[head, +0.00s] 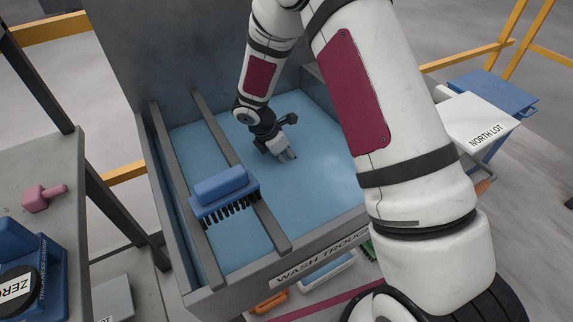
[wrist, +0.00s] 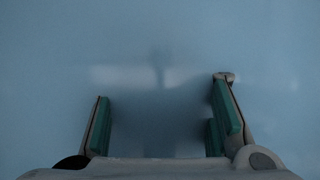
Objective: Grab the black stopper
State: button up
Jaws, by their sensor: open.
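My gripper (head: 285,157) is inside the wash trough (head: 240,270), low over its blue floor or water. In the wrist view my gripper (wrist: 160,108) is open, with green pads on both fingers and nothing visible between them except a blurred dark shadow on the blue surface. I cannot make out a black stopper for certain in either view. A dark rounded shape shows at the lower left of the wrist view beside the finger base; I cannot tell whether it is part of my gripper. My arm and gripper hide part of the trough.
Two grey rails cross the trough's left side and carry a blue brush (head: 222,190) with black bristles. A table at left holds a pink object (head: 43,197) and a blue thickness gauge (head: 48,270). A white North Lot tray (head: 470,122) stands at right.

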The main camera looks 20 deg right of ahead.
grip_shut()
jog(key=shift+r, duration=0.1)
notch_tip(320, 180, up, 10)
jog(key=p, duration=0.1)
dwell(0.5)
